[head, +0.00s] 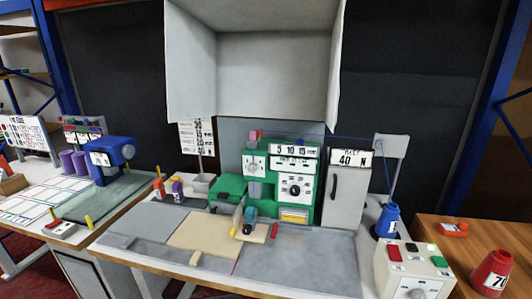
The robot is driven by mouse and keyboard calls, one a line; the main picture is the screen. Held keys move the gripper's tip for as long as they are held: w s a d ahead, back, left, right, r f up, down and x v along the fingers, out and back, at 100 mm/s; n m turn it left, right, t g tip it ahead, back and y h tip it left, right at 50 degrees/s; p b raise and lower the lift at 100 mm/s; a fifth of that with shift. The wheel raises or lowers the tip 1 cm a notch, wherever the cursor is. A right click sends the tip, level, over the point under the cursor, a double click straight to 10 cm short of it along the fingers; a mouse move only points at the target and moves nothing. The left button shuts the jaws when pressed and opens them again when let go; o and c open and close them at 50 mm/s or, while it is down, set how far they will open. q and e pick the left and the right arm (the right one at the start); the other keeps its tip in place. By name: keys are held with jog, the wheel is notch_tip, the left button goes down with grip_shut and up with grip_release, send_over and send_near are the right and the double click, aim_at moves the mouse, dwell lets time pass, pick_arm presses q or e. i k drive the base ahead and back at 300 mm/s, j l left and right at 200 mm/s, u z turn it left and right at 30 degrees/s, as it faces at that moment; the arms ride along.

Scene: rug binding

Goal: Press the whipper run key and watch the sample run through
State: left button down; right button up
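A green machine (300,185), probably the whipper, stands at the back of the middle table with dials and number plates on its front. A flat tan piece (205,232), perhaps the sample, lies on the grey table top in front of it. A pale control box (381,262) sits at the table's right end. Neither of my grippers shows in the head view.
A grey hood (270,75) hangs above the table. A blue thread cone (388,220) stands behind the control box. A red cone (492,272) stands on the wooden table at right. A blue sewing machine (110,158) is on the left table. The grey table top (310,262) is clear at front right.

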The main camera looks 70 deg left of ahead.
aim_at(439, 262)
jog(key=i+u, duration=0.1)
jog(key=u, duration=0.8)
jog(key=i+l+u, duration=0.35)
jog(key=l+u, duration=0.15)
jog(key=l, duration=0.2)
jog(key=i+l+u, duration=0.25)
jog(key=l, duration=0.15)
jog(key=l+u, duration=0.3)
jog(key=i+l, duration=0.1)
jog(key=l, duration=0.45)
jog(key=i+l, duration=0.1)
jog(key=l, duration=0.4)
